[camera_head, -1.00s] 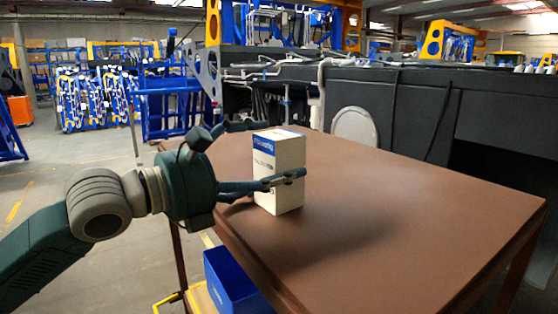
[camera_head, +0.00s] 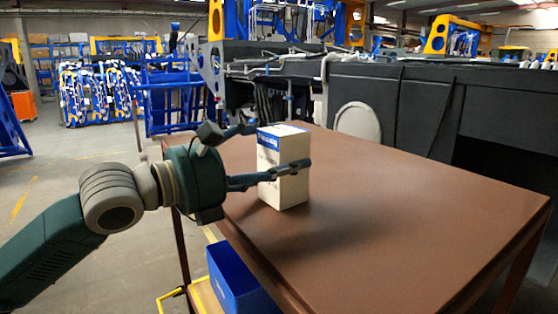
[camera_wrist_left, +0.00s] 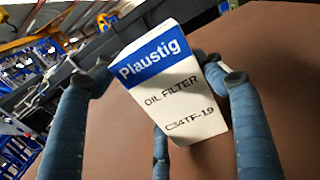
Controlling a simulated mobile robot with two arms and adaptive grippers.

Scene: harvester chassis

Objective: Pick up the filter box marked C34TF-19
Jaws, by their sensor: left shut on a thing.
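The filter box (camera_head: 283,187) is a white upright carton with a blue band on top, near the left edge of the brown table (camera_head: 400,215). In the left wrist view the box (camera_wrist_left: 172,85) reads "Plaustig", "OIL FILTER" and "C34TF-19". My left gripper (camera_head: 278,148) reaches in from the left and is shut on the box, with fingers on both sides of it. In the wrist view the gripper (camera_wrist_left: 165,80) has its fingers around the box, which looks tilted there. I cannot tell whether the box's base touches the table. My right gripper is not in view.
A blue bin (camera_head: 235,280) stands below the table's left edge. A dark machine chassis (camera_head: 440,110) with a round pale disc (camera_head: 357,122) stands behind the table. The table's middle and right are clear.

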